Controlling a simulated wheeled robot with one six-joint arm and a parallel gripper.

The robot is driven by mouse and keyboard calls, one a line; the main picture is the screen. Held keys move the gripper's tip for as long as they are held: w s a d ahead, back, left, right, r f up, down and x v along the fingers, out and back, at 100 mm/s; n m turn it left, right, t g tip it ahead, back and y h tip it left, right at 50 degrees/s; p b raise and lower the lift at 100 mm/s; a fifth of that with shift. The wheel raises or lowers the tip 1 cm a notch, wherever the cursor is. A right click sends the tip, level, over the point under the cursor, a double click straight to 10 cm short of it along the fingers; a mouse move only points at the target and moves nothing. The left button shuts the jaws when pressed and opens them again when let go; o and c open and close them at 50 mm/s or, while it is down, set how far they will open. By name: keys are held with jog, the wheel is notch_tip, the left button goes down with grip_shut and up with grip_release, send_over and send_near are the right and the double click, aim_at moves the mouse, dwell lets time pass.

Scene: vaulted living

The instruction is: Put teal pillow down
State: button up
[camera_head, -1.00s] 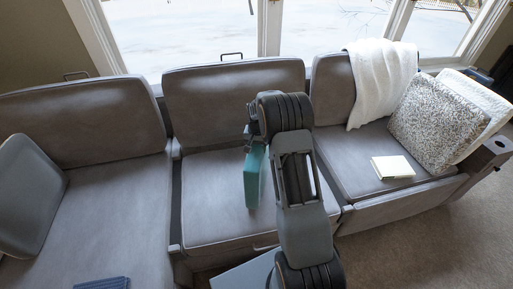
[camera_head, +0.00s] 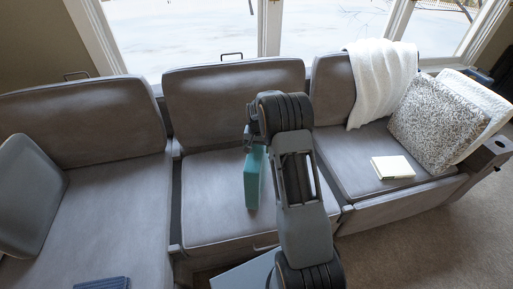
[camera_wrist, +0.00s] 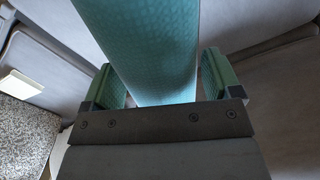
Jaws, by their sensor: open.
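The teal pillow (camera_head: 252,178) stands on edge at the middle seat of the grey sofa (camera_head: 215,200), beside my arm. In the wrist view the teal pillow (camera_wrist: 150,50) runs up between my two green fingers. My gripper (camera_wrist: 163,82) is open, with one finger on each side of the pillow and a visible gap at the right. The left finger is close to the pillow; I cannot tell if it touches. In the head view my arm hides most of the gripper. The pillow's lower edge appears at the seat, but contact is hard to judge.
A cream book (camera_head: 393,167) lies on the right seat. A patterned pillow (camera_head: 438,122) and a white throw (camera_head: 381,80) are at the right end. A grey pillow (camera_head: 28,195) leans at the left, with a folded blue cloth (camera_head: 101,283) in front. The left seat is mostly bare.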

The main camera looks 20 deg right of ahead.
notch_tip(320, 180, up, 11)
jog(key=shift+f+p, duration=0.1)
jog(key=shift+p, duration=0.2)
jog(key=s+a+r+n+t, duration=0.1)
jog(key=s+a+r+n, duration=0.2)
jog(key=s+a+r, duration=0.7)
jog(key=s+a+f+n+t, duration=0.2)
jog(key=s+n, duration=0.1)
jog(key=s, duration=1.3)
jog(key=shift+a+n, duration=0.2)
jog(key=shift+n, duration=0.2)
